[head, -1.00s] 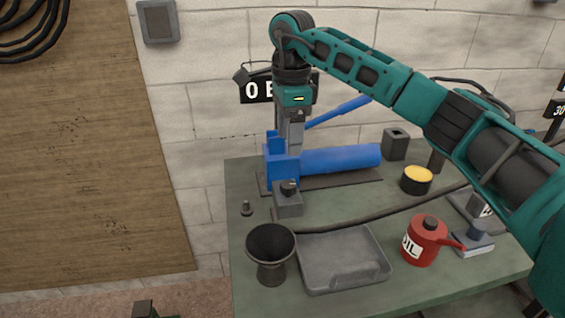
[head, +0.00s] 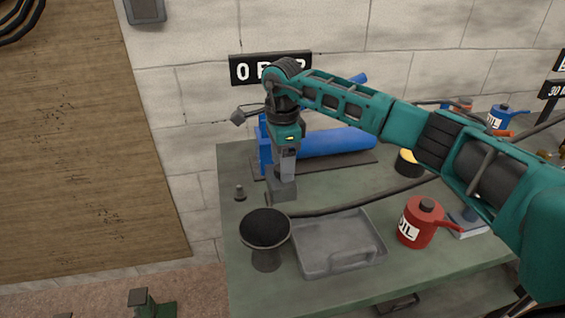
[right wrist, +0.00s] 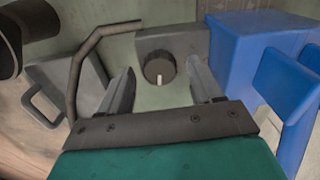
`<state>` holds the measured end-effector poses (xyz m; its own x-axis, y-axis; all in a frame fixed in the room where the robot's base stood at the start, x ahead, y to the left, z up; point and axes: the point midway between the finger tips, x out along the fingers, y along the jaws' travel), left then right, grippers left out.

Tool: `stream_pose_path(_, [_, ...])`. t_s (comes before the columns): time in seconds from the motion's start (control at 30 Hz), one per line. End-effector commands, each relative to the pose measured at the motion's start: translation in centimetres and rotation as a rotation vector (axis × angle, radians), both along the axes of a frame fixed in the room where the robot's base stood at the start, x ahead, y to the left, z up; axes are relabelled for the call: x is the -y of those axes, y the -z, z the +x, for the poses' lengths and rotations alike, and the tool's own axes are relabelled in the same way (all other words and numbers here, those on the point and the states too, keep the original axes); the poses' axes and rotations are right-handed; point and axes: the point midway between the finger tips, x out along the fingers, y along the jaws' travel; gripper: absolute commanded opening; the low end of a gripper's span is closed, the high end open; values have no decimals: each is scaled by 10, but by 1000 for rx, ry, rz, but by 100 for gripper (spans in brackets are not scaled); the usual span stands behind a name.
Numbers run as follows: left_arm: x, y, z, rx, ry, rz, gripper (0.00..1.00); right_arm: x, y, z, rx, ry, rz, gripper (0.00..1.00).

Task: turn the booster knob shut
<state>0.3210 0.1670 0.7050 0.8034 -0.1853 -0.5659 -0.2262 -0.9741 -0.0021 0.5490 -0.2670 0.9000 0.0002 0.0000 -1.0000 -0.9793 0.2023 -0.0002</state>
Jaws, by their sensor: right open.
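The booster knob (right wrist: 159,66) is a dark round knob with a white pointer mark on a grey block, seen in the right wrist view. In the head view the grey block (head: 284,194) stands at the left end of the blue booster body (head: 335,143), and the knob is hidden by my gripper. My right gripper (head: 287,178) points down over the block. In the right wrist view its open fingers (right wrist: 161,80) are apart, one on each side of the knob, with nothing held. I cannot tell whether they touch it. My left gripper is not in view.
A black funnel (head: 265,230), a grey tray (head: 340,262) and a red oil can (head: 418,222) stand at the front. A dark hose (head: 355,207) crosses the green bench. Blue metal (right wrist: 235,50) is close to the right finger.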

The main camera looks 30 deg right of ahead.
Motion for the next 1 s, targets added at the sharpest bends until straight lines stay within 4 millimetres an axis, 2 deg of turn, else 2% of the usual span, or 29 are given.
stream_pose_path(0.33, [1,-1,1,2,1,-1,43,0,4,0,0,0,0,65])
stream_pose_path(0.9, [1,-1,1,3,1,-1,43,0,4,0,0,0,0,10])
stream_pose_path(1.0, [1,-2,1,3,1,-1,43,0,4,0,0,1,0,9])
